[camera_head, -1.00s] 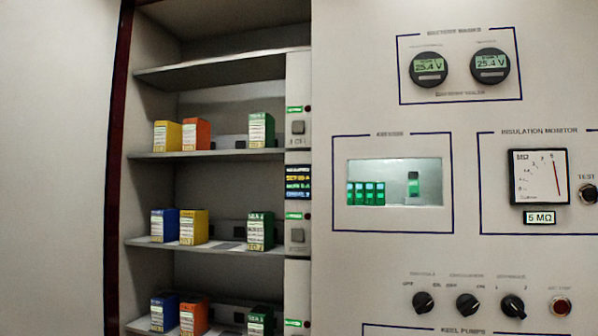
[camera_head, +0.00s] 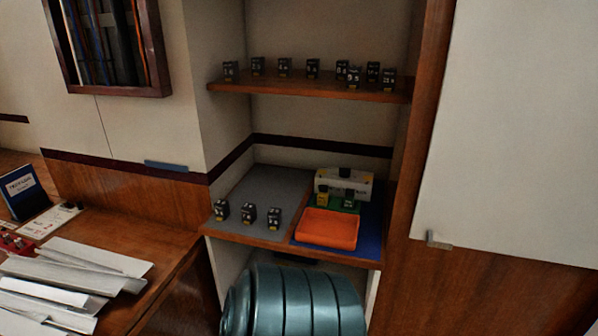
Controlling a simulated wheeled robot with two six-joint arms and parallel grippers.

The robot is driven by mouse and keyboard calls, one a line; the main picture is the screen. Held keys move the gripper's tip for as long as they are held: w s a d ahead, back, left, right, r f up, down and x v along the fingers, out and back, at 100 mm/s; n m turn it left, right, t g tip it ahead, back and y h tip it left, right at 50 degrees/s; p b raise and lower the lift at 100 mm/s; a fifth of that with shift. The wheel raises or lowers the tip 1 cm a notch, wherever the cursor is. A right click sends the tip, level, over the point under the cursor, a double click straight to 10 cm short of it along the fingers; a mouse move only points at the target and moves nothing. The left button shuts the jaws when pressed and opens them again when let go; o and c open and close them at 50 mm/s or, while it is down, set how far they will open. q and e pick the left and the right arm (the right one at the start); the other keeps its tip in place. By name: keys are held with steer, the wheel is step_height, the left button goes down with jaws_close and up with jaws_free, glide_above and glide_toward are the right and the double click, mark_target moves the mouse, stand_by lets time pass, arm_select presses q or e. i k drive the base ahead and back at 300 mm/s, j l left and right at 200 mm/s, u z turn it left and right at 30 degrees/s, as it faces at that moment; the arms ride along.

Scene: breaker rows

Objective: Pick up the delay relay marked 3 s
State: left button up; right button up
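Several small black relays with pale markings stand in a row on the upper wooden shelf (camera_head: 300,89), from a relay at the left end (camera_head: 230,70) to a relay at the right end (camera_head: 389,79). Three similar black relays (camera_head: 248,214) stand at the front left of the lower shelf, on a grey mat (camera_head: 262,190). The markings are too small and blurred for me to tell which relay reads 3 s. Neither of my grippers is in view.
On the lower shelf's right side are an orange tray (camera_head: 327,229), a green block (camera_head: 346,205) and a pale device (camera_head: 344,185) on a blue mat (camera_head: 370,230). Papers (camera_head: 60,270) cover the left counter.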

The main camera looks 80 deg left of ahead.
mark_target(274, 215)
steer(key=u, duration=2.85)
steer(key=l+z, duration=0.2)
steer(key=l, duration=0.2)
